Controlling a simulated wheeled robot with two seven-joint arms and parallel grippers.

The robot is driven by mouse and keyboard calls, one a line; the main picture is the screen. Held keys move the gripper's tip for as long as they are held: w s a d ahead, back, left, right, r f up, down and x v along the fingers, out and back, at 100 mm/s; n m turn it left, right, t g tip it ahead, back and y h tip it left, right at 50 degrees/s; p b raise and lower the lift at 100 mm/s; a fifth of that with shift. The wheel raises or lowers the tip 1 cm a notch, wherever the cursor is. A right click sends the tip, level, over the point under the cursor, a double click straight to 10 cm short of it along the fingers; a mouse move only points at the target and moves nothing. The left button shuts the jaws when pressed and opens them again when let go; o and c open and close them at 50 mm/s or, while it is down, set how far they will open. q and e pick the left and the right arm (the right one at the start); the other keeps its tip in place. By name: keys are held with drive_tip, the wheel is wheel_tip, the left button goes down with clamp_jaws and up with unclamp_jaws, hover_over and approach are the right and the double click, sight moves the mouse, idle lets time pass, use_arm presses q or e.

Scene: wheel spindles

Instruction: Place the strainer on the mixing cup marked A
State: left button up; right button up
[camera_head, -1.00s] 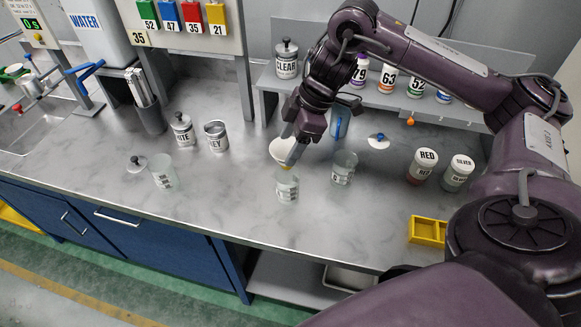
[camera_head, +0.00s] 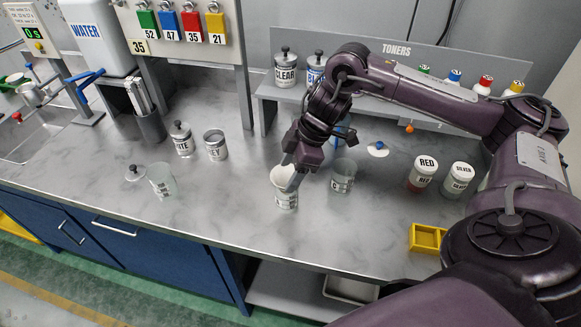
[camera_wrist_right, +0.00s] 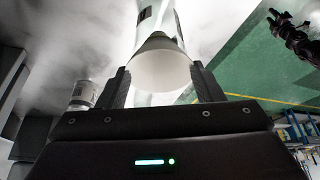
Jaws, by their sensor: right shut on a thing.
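The strainer (camera_head: 281,172), a pale cone, is at the mouth of the middle clear mixing cup (camera_head: 286,201). My right gripper (camera_head: 291,180) is shut on it. In the right wrist view, the strainer (camera_wrist_right: 161,68) is between the two dark fingers (camera_wrist_right: 161,88), with the cup (camera_wrist_right: 150,22) beyond its narrow end. I cannot tell whether it rests on the rim. The middle cup's letter is too small to read. Other clear cups stand at left (camera_head: 162,181) and right (camera_head: 342,177). A dark jointed part, probably my left gripper (camera_wrist_right: 285,27), shows in the right wrist view; its jaws are unclear.
RED (camera_head: 422,173) and SILVER (camera_head: 458,180) jars and a yellow tray (camera_head: 427,238) are at right. Two metal cans (camera_head: 182,139) (camera_head: 215,145) stand at left. A toner shelf (camera_head: 268,91) runs behind. Bare counter (camera_head: 225,199) lies between the left and middle cups.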

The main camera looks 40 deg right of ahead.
drive_tip(key=shift+f, duration=0.2)
drive_tip(key=o, duration=0.9)
drive_tip(key=shift+o, duration=0.2)
drive_tip(key=shift+r, duration=0.15)
drive_tip(key=shift+r, duration=0.3)
drive_tip(key=p+v, duration=0.1)
drive_tip(key=v, duration=0.6)
drive_tip(key=shift+w+a, duration=0.1)
drive_tip(key=p+v, duration=0.3)
drive_tip(key=v, duration=0.2)
drive_tip(key=shift+r+p, duration=0.1)
drive_tip(key=shift+p, duration=0.25)
